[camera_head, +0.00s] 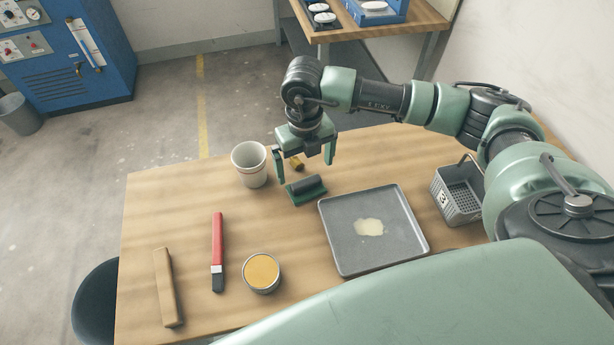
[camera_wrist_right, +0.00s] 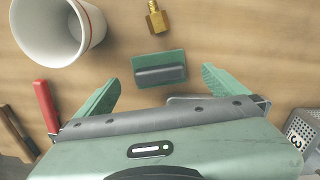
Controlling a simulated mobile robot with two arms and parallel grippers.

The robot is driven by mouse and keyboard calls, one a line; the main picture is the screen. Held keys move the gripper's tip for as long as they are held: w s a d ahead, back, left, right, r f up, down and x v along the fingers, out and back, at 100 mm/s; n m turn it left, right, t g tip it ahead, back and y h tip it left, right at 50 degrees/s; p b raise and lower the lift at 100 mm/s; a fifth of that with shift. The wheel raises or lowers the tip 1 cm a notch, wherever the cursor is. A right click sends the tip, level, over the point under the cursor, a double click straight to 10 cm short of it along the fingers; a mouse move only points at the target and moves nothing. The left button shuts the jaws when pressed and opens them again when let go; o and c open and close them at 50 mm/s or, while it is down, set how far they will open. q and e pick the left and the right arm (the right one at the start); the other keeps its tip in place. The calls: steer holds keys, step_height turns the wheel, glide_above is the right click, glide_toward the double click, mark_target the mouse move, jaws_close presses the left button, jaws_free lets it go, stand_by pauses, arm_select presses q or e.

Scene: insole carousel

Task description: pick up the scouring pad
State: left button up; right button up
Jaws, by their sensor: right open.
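The scouring pad (camera_head: 306,191) is a small green block with a dark grey top, lying on the wooden table near its far edge. In the right wrist view, the scouring pad (camera_wrist_right: 159,68) lies just ahead of and between the two fingertips. My right gripper (camera_head: 305,172) is open and empty, its green fingers pointing down around the pad's place, apparently above it. The right gripper's fingers (camera_wrist_right: 160,84) also show spread in the wrist view. I cannot tell the exact height gap. My left gripper is not in view.
A white cup (camera_head: 250,165) and a brass fitting (camera_head: 297,163) stand close to the pad. A grey tray (camera_head: 345,258) and a grey basket (camera_head: 455,205) are to the right. A red-handled brush (camera_head: 218,245), a tin (camera_head: 262,272) and a wooden bar (camera_head: 167,288) lie nearer.

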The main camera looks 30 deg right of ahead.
mark_target(305, 180)
steer(key=f+p, duration=0.2)
steer(key=f, duration=0.1)
steer(key=shift+s+a, duration=0.15)
steer(key=shift+s, duration=0.15)
step_height(305, 180, down, 3)
steer(key=shift+w+r, duration=0.1)
steer(key=shift+w, duration=0.05)
steer(key=c, duration=1.3)
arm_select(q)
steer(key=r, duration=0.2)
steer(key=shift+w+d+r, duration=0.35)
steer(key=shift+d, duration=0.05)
